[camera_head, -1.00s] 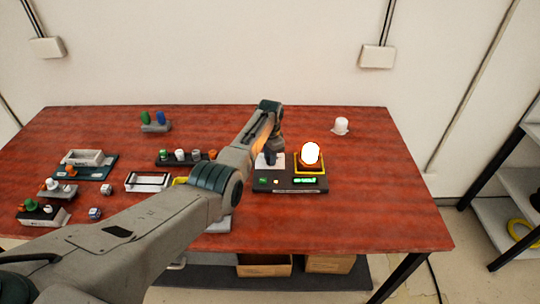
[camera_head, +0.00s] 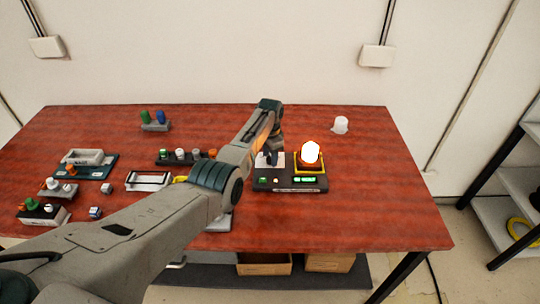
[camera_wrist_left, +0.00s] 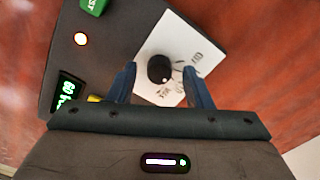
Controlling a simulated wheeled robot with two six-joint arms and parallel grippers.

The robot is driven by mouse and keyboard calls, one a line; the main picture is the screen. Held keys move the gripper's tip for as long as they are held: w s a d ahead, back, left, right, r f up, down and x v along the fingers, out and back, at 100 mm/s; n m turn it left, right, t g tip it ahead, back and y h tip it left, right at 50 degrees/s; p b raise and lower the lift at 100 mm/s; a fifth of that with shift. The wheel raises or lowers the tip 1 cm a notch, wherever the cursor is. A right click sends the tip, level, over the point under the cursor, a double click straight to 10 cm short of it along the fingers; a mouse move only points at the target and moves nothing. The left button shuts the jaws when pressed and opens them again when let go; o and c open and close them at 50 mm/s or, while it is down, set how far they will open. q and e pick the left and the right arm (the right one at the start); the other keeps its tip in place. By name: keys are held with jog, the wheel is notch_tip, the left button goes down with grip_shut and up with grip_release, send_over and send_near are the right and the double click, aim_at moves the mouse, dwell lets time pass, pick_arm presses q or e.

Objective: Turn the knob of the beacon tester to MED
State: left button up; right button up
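The beacon tester (camera_head: 289,188) is a dark box at the right of the table's middle, with a lit orange-and-white beacon (camera_head: 309,154) in a yellow frame. Its white dial plate (camera_wrist_left: 185,50) carries a round black knob (camera_wrist_left: 160,66) with a small pale mark towards its lower edge. The labels around the knob are too small and tilted to read surely. My left gripper (camera_head: 270,158) points down over the dial plate; in the left wrist view its two blue fingers (camera_wrist_left: 159,75) stand apart on either side of the knob, with gaps showing. My right gripper is not in view.
A white dome (camera_head: 340,125) stands behind the tester to the right. A dark rack with several caps (camera_head: 180,155) is left of my gripper. Other modules (camera_head: 85,164) fill the table's left side. The table's right end is clear.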

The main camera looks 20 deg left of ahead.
aim_at(270, 158)
pick_arm(q)
notch_tip(270, 158, up, 11)
jog(key=b, duration=0.2)
dwell(0.5)
